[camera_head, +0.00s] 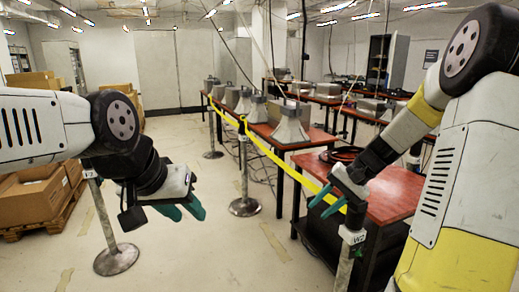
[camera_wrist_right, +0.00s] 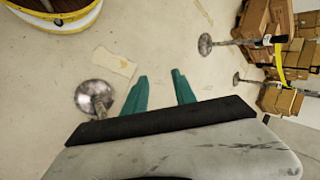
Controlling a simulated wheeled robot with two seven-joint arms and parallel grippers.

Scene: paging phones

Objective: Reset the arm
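My left gripper (camera_head: 186,208) hangs over open floor at the left of the head view, with teal fingers pointing down and right. The two fingers look close together from this angle, and I see nothing between them. My right gripper (camera_head: 322,200) is in front of the red-topped table (camera_head: 395,190) at the right. In the right wrist view its two teal fingers (camera_wrist_right: 160,90) are spread apart, with only pale floor visible between them. No phone shows clearly in either view.
Metal posts with round bases (camera_head: 117,259) and yellow tape (camera_head: 272,155) stand along the tables. Cardboard boxes (camera_head: 32,197) on a pallet sit at the left. A long table carries grey devices (camera_head: 291,124). The middle floor (camera_head: 190,262) is clear.

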